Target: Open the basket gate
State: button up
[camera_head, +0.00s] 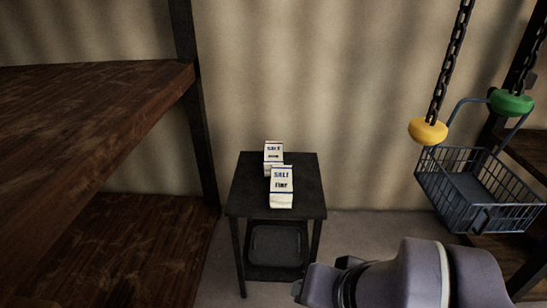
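A blue-grey wire basket (440,186) hangs at the right, high above the floor, with a curved handle rising over it.
A small dark table (243,195) at the centre carries two salt cartons (282,188). Wooden shelves (85,110) fill the left; more shelving stands at far right.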

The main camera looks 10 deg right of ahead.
aim_at(484, 211)
jog(key=l+z, duration=0.2)
jog(key=z, duration=1.65)
